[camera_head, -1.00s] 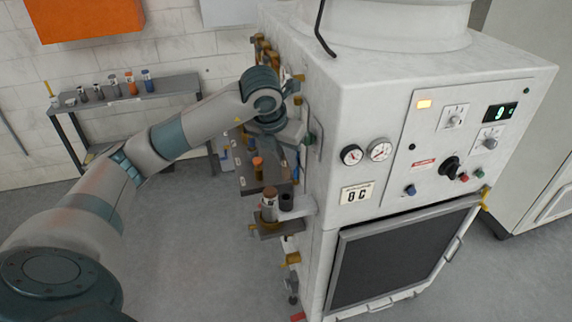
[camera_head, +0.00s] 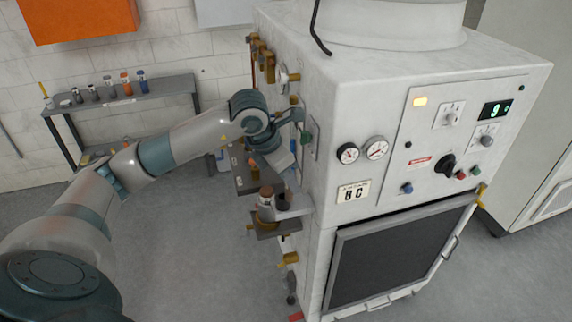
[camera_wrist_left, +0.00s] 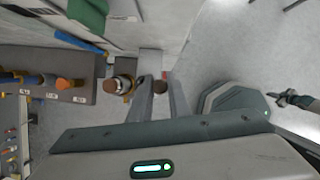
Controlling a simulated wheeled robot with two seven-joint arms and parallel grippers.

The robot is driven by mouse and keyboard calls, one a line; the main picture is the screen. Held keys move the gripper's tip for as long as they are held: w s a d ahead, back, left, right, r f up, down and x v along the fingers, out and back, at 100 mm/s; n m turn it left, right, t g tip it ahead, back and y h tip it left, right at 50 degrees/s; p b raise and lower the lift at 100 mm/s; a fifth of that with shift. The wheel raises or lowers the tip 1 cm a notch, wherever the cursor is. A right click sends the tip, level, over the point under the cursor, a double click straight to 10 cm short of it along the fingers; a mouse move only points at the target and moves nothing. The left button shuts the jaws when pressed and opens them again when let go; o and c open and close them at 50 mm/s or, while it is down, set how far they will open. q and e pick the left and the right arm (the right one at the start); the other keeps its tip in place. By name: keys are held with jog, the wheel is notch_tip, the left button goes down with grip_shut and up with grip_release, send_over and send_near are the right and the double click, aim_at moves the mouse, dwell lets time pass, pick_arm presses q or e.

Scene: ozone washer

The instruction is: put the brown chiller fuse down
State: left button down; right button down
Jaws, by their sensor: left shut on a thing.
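In the head view my left gripper (camera_head: 284,176) points down beside the white machine's left side, just above a small bracket shelf (camera_head: 282,226). I cannot tell whether the held fuse touches the shelf. My right gripper is not in view.
The white machine (camera_head: 330,120) stands close on the right of my gripper, with gauges (camera_head: 362,150) on its front. A grey bench (camera_head: 165,88) with several small bottles stands behind.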

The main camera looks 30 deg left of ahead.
pick_arm(q)
jog(key=s+d+f+m+g+y+b, duration=0.1)
jog(key=s+d+f+m+g, duration=0.3)
jog(key=m, duration=1.1)
jog(key=s+d+f+m+g+y+b, duration=0.1)
jog(key=s+d+f+m+g, duration=0.3)
jog(key=s+d+f+m, duration=0.4)
jog(key=shift+s+d+f+m+g, duration=0.2)
jog(key=shift+s+f+m+g, duration=0.2)
jog(key=shift+s+f+m, duration=2.55)
jog(key=w+m, duration=0.1)
jog(key=w+r+m, duration=0.1)
jog(key=w, duration=0.1)
jog(key=shift+d, duration=0.1)
